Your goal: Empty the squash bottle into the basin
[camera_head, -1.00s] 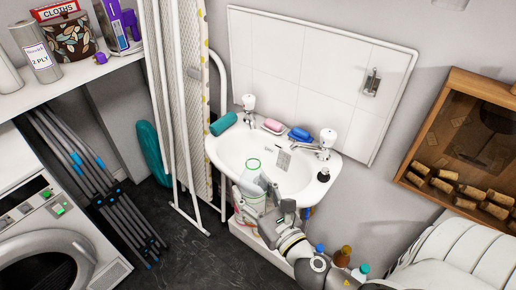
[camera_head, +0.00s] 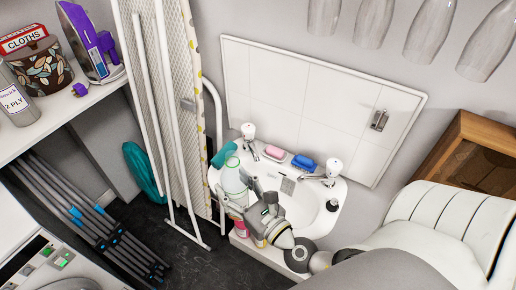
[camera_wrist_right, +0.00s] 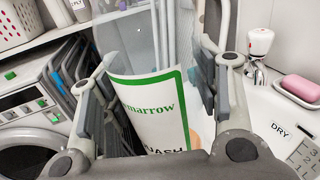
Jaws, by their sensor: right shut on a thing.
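The squash bottle (camera_head: 232,180) is clear, with a white, green-edged label. It stands out in the wrist view (camera_wrist_right: 150,105), where the label reads "marrow" and part of "SQUASH". My right gripper (camera_head: 243,192) is shut around the bottle, with a finger on each side in the wrist view. The bottle looks close to upright, at the left end of the white basin (camera_head: 322,222); its height above the rim is hard to tell. Its base is partly hidden by the gripper, and I cannot make out liquid inside. My left gripper is not in view.
Two taps (camera_head: 332,172) (camera_head: 249,133), a pink soap (camera_head: 275,153), a blue item (camera_head: 304,162) and a teal roll (camera_head: 224,155) line the basin's back edge. An ironing board (camera_head: 172,100) stands close on the left. Dark floor lies in front.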

